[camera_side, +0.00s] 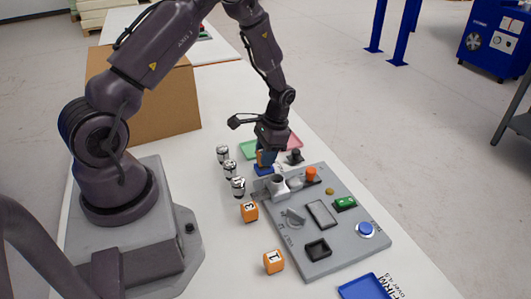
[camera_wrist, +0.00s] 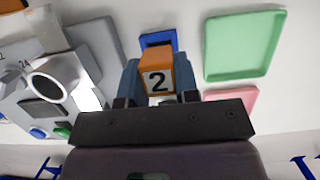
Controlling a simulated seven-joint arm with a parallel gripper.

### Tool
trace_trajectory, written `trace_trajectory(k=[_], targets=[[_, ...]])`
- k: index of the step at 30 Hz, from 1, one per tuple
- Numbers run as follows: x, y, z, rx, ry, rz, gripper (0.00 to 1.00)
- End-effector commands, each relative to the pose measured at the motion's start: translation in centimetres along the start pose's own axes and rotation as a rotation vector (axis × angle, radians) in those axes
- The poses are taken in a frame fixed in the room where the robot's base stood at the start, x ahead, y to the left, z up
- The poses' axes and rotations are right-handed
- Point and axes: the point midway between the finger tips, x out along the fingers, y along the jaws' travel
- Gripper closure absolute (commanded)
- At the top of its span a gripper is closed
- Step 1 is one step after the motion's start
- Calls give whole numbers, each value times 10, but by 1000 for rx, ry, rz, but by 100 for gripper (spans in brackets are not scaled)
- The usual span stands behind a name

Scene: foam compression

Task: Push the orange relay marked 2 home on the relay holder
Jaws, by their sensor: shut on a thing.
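The orange relay marked 2 (camera_wrist: 157,80) is between the two fingers of my gripper (camera_wrist: 159,92) in the wrist view, its number facing the camera. My gripper (camera_side: 265,158) is shut on it. In the side view they are at the far left corner of the grey board, over a small blue piece (camera_side: 262,171). This blue piece also shows behind the relay in the wrist view (camera_wrist: 157,37); whether the relay touches it I cannot tell. A black square socket (camera_side: 318,249), perhaps the relay holder, is on the near part of the grey board (camera_side: 345,262).
Orange relays marked 3 (camera_side: 249,212) and 1 (camera_side: 273,262) stand left of the board. Several small cans (camera_side: 230,169) stand nearby. A green tray (camera_wrist: 245,47) and a pink tray (camera_wrist: 228,98) lie close to my gripper. A cardboard box (camera_side: 165,105) stands behind.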

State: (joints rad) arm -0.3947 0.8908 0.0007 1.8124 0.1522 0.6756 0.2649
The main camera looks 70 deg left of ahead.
Motion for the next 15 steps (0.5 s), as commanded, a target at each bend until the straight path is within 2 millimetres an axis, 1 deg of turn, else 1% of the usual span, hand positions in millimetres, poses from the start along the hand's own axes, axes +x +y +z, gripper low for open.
trace_trajectory(k=[15], targets=[[3, 0, -1, 0, 0, 0, 99]])
